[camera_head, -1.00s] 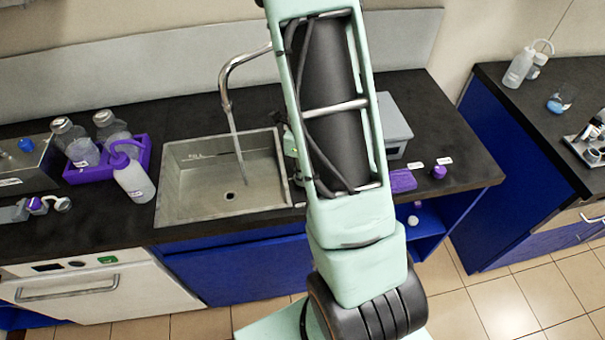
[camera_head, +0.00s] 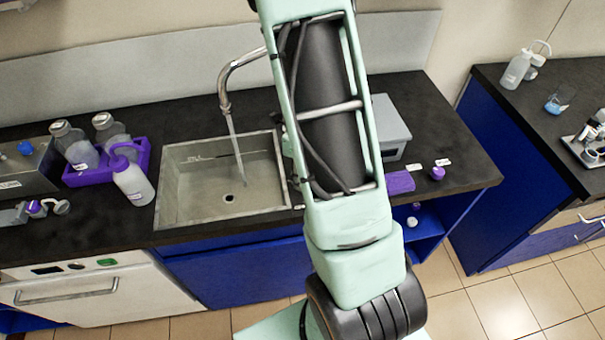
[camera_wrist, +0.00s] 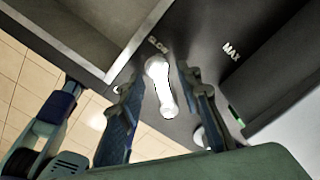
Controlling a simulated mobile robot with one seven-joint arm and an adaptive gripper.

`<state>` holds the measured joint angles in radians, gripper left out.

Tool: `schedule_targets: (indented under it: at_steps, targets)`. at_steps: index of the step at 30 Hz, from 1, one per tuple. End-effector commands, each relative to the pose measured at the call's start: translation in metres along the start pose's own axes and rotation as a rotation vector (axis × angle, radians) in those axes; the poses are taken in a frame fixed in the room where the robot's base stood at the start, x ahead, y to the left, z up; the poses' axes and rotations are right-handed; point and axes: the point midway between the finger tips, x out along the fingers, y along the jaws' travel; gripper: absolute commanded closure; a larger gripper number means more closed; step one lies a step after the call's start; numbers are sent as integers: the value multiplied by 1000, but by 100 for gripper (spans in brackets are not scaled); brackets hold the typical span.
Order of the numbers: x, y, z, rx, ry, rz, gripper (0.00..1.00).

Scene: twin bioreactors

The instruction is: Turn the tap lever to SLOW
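The white tap lever (camera_wrist: 158,72) lies on the dark counter in the wrist view, its upper end close below the SLOW label (camera_wrist: 157,45). The MAX label (camera_wrist: 231,51) is farther right. My gripper (camera_wrist: 160,80) is open, with one dark blue finger on each side of the lever. Narrow gaps seem to show on both sides; contact is hard to tell. In the head view the metal tap (camera_head: 226,85) arches over the sink (camera_head: 178,218), with a stream of water (camera_head: 236,145) falling from it. My arm hides the lever and gripper there.
A grey box (camera_head: 390,125) stands right of my arm, with a purple block (camera_head: 400,182) before it. A purple rack (camera_head: 142,155) with bottles and a wash bottle (camera_head: 133,182) stand left of the sink. In the wrist view the sink edge (camera_wrist: 135,45) is close left of my gripper.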

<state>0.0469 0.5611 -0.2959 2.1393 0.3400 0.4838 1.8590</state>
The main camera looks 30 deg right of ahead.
Motion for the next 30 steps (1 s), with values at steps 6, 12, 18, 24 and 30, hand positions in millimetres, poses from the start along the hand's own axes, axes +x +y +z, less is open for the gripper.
schedule_targets:
  at_steps: [6,12,18,24,30]
  targets:
    - [-10,-1,1,-1,-2,-3,68]
    - [-46,-1,2,-2,-4,-4,68]
    - [-87,-1,2,-3,-4,-4,68]
    - [-113,0,1,-2,-2,-1,68]
    - [-120,0,0,0,0,0,68]
